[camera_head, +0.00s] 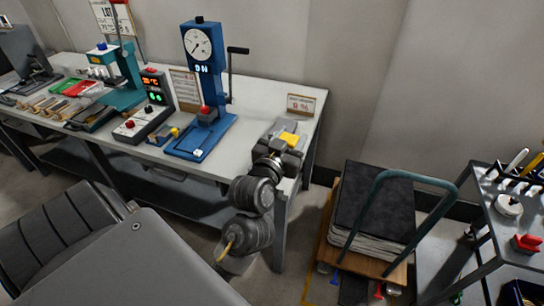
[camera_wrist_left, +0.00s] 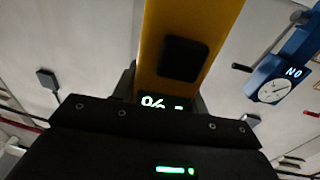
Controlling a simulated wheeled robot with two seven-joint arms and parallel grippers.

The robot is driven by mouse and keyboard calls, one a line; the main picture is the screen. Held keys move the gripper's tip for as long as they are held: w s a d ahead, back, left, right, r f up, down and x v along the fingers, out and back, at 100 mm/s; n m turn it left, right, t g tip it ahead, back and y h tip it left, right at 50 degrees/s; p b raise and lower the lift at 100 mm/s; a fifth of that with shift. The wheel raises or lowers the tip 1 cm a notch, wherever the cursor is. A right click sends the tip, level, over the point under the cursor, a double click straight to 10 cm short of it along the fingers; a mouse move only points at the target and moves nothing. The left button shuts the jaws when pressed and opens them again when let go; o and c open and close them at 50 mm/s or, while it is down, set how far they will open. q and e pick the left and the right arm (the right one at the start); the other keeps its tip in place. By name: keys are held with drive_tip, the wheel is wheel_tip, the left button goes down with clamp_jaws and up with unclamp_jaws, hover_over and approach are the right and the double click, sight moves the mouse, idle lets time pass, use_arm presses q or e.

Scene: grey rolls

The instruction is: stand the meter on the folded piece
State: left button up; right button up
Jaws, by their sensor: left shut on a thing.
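The meter (camera_head: 289,138) is yellow and sits in my left gripper (camera_head: 280,143) over the right end of the workbench in the head view. In the left wrist view the meter (camera_wrist_left: 187,45) is a yellow body with a black square patch and a lit display showing a percent sign. My left gripper is shut on it. The gripper hides what lies under the meter. I cannot pick out the folded piece for certain, nor tell whether the meter touches anything below. My right gripper is in neither view.
A blue press with a dial (camera_head: 199,44) stands left of my gripper on the workbench (camera_head: 247,108). A small sign (camera_head: 301,104) stands behind the gripper. A trolley with a dark stack (camera_head: 374,200) and green handle stands right, beside a grey tool cart (camera_head: 490,215).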

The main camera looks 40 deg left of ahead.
use_arm(q)
drive_tip(key=w+a+f+n+y+b, duration=0.1)
drive_tip(key=w+a, duration=0.2)
drive_tip(key=a, duration=0.3)
drive_tip(key=w+a+n+y+b, duration=0.1)
drive_tip(key=w+a, duration=0.2)
drive_tip(key=a, duration=0.2)
drive_tip(key=w+a+f+p, duration=0.1)
drive_tip(key=w+a+f, duration=0.2)
drive_tip(key=f, duration=0.6)
drive_tip(key=shift+w+a+f+g, duration=0.35)
drive_tip(key=shift+w+a+g, duration=0.05)
drive_tip(key=shift+a, duration=0.25)
drive_tip(key=shift+f, duration=0.1)
drive_tip(key=o, duration=1.1)
drive_tip(key=shift+f, duration=0.1)
drive_tip(key=shift+o, duration=0.2)
